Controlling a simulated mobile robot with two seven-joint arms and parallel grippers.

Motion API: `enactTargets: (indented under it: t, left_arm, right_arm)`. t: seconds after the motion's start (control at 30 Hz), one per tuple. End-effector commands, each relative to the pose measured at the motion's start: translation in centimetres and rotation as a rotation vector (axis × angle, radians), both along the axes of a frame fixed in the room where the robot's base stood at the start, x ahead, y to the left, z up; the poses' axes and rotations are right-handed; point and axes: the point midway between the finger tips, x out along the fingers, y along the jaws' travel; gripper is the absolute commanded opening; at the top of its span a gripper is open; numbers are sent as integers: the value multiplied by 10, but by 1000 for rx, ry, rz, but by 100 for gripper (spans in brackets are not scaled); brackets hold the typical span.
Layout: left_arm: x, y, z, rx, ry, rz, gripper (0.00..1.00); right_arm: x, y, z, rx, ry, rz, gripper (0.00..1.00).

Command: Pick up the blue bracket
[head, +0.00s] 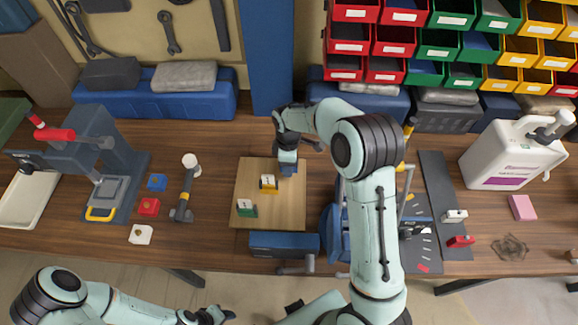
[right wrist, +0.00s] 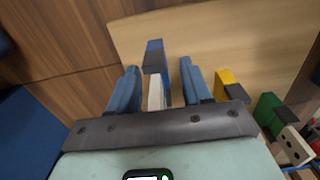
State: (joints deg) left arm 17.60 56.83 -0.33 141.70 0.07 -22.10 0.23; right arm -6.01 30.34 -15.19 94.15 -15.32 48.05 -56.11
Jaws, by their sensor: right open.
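The blue bracket (right wrist: 153,58) stands on the wooden board (head: 270,212), with a pale face on its near part. In the right wrist view it lies between the two blue fingers of my right gripper (right wrist: 160,88), with gaps on both sides. The right gripper is open. In the head view my right gripper (head: 288,168) is over the board's far right corner and mostly hides the bracket. My left gripper (head: 208,316) is low at the bottom edge, away from the board, its fingers too unclear to read.
On the board are a yellow bracket (head: 268,184) and a green bracket (head: 246,208); the yellow one is just beside the right gripper's finger. A hammer (head: 186,188) and small blocks lie left. A blue vise (head: 284,244) is at the front. Colored bins (head: 440,45) hang behind.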

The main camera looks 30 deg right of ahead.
Motion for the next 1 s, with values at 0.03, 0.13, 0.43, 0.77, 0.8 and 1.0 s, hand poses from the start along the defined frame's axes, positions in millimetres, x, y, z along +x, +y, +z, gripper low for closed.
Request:
enactTargets:
  t: [0.03,0.13,0.43,0.77,0.8,1.0]
  left_arm:
    - [0,0,0,0,0,0,43]
    - [0,0,0,0,0,0,43]
    - [0,0,0,0,0,0,43]
    - [3,0,4,0,-3,0,43]
    - [4,0,5,0,-4,0,43]
    - [11,0,12,0,-12,0,43]
  right_arm:
    - [0,0,0,0,0,0,42]
    - [0,0,0,0,0,0,10]
    - [0,0,1,0,-1,0,0]
    - [2,0,43,0,-7,0,0]
    - [2,0,54,0,-8,-1,0]
    - [2,0,114,0,-9,0,0]
